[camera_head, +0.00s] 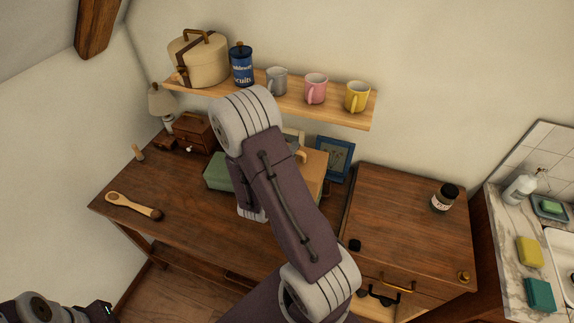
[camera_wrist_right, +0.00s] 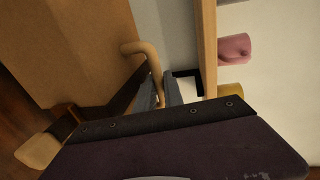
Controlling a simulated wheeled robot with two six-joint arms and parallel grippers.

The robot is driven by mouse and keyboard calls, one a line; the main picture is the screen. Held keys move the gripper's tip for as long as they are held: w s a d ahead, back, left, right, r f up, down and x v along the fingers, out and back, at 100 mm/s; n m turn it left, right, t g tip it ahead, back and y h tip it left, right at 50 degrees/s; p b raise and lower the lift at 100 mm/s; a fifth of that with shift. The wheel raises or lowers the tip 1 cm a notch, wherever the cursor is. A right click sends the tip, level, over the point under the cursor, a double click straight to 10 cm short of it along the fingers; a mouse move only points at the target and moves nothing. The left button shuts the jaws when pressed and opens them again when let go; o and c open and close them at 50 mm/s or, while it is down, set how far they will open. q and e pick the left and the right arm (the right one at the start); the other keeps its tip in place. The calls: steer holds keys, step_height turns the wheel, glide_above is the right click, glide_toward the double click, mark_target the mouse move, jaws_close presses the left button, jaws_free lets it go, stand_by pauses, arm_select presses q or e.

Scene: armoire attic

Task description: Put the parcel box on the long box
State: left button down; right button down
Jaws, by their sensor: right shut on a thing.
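The parcel box (camera_head: 314,168) is a tan cardboard box at the back of the wooden desk, partly hidden behind my right arm. In the right wrist view its broad tan side (camera_wrist_right: 70,40) and curved tan handle (camera_wrist_right: 148,58) show. My right gripper (camera_wrist_right: 160,94) is shut on the handle; in the head view my arm hides the fingers. A green box (camera_head: 216,174), seemingly the long box, lies left of the parcel box, also partly hidden by my arm. Whether the parcel box touches the desk or the green box is hidden. Only part of my left arm shows at bottom left.
A wall shelf (camera_head: 350,116) with a round box, blue tin and several mugs overhangs the back. A blue picture frame (camera_head: 335,158) stands behind the parcel box. A wooden brush (camera_head: 134,205) lies on the desk's left. A jar (camera_head: 444,198) stands on the right cabinet.

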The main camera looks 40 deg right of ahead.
mark_target(288, 144)
steer(key=shift+w+d+f, duration=0.25)
steer(key=shift+f, duration=0.15)
steer(key=w+d+f, duration=0.1)
steer(key=w, duration=0.1)
steer(key=w+d+f, duration=0.2)
steer(key=w, duration=0.1)
steer(key=shift+w+d+f, duration=0.1)
steer(key=shift+w+f, duration=0.15)
steer(key=shift+w, duration=0.1)
steer(key=shift+f, duration=2.05)
steer(key=shift+f, duration=0.1)
steer(key=c, duration=1.5)
jaws_free()
steer(key=shift+o, duration=0.2)
